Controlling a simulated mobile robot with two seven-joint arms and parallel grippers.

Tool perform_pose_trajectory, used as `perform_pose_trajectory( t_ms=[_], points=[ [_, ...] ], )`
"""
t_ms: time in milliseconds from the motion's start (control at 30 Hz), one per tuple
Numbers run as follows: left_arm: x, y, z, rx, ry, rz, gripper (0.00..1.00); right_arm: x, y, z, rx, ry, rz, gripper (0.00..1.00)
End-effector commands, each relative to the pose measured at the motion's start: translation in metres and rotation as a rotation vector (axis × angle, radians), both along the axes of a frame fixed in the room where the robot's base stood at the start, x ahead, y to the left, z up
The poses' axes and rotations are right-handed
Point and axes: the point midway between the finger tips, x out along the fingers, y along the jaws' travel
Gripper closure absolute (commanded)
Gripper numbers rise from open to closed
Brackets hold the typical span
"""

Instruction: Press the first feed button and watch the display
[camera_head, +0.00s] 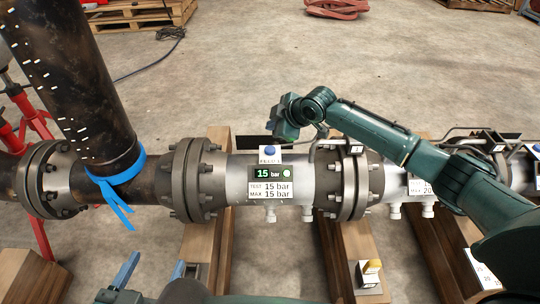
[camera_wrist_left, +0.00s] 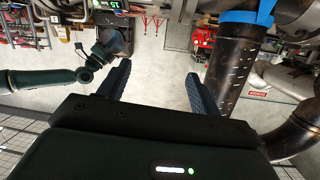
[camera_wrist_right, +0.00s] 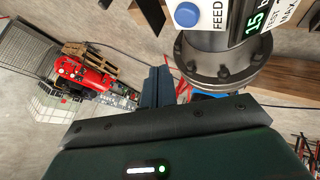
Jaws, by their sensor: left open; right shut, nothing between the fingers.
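The flanged spool carries a blue feed button (camera_head: 270,150) on top, above a "FEED 1" label. Below it, the display (camera_head: 268,174) reads 15 bar in green, with a plate under it giving test 15 bar and max 15 bar. My right gripper (camera_head: 285,122) is just above and beyond the button in the head view. In the right wrist view its fingers (camera_wrist_right: 157,88) are shut and empty, and the blue button (camera_wrist_right: 185,14) appears apart from them, up and right. My left gripper (camera_head: 151,272) is open and empty at the lower left; its spread fingers show in the left wrist view (camera_wrist_left: 158,88).
A dark upright pipe (camera_head: 75,90) with a blue strap (camera_head: 122,183) rises left of the spool. Another labelled spool (camera_head: 420,187) lies to the right, partly behind my right arm. Wooden beams (camera_head: 210,220) support the line. A yellow-topped block (camera_head: 371,268) sits at the front right.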

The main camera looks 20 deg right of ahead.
Motion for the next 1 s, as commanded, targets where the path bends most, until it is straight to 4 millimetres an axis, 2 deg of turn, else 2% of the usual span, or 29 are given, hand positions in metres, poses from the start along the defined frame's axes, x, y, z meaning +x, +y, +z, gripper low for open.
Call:
perform_pose_trajectory(
  t_ms=[33, 100, 233, 400, 600, 1000],
  points=[
    [0.002, -0.002, -0.011, -0.001, -0.057, -0.009, 0.36, 0.000, 0.000, -0.017, 0.000, 0.000, 0.000, 1.00],
    [0.003, -0.005, -0.010, -0.008, -0.139, -0.021, 0.36, 0.000, 0.000, -0.025, 0.001, -0.001, 0.000, 1.00],
    [0.003, -0.012, -0.004, -0.019, -0.266, -0.052, 0.36, 0.000, 0.000, -0.037, 0.001, -0.001, 0.001, 1.00],
    [0.001, -0.014, 0.001, -0.025, -0.302, -0.063, 0.36, 0.000, 0.000, -0.049, 0.001, 0.000, 0.001, 1.00],
    [0.001, -0.015, 0.002, -0.027, -0.323, -0.070, 0.36, 0.000, 0.000, -0.055, 0.001, -0.001, 0.000, 1.00],
    [0.001, -0.016, 0.003, -0.028, -0.323, -0.070, 0.36, 0.000, 0.000, -0.056, 0.001, 0.000, 0.001, 1.00]
  ],
)
